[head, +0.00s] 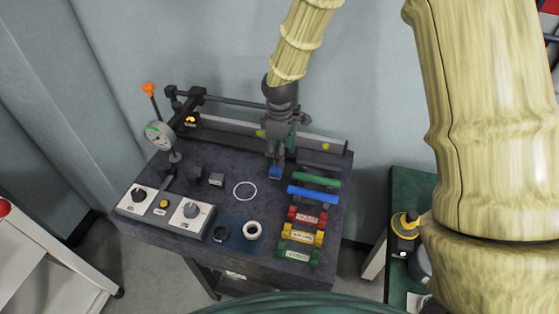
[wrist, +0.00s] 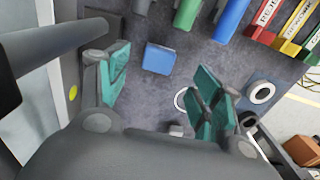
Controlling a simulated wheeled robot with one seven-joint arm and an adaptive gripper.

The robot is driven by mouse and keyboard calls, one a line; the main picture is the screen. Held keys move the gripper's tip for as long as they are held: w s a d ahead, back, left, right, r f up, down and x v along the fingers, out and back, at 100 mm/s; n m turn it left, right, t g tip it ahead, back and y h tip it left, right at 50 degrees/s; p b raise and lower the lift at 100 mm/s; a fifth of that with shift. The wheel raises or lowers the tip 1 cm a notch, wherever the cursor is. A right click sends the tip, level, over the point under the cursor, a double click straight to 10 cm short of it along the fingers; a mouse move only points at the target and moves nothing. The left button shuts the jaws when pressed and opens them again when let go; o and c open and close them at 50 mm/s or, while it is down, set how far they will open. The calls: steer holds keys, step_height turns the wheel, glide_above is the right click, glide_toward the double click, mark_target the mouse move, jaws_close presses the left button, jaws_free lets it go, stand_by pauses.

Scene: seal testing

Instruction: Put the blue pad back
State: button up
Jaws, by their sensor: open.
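The blue pad (head: 275,173) is a small blue block lying on the dark worktop, left of the coloured bars. In the wrist view the blue pad (wrist: 159,59) shows fully, with bare worktop around it. My gripper (head: 279,156) is just above and behind the pad in the head view, pointing down. In the wrist view its two teal-lined fingers stand wide apart, with the pad appearing between and beyond their tips. Nothing is held. Whether the fingertips reach down to the pad's height I cannot tell.
Right of the pad lie green (head: 316,181) and blue (head: 312,193) bars, then red (head: 307,216), yellow (head: 302,234) and green labelled blocks. A white ring (head: 245,191) lies left. A dial gauge (head: 159,136) and rail (head: 240,129) stand behind. Control boxes (head: 190,213) sit front left.

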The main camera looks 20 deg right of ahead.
steer(key=shift+r+b, duration=0.5)
steer(key=shift+r, duration=1.6)
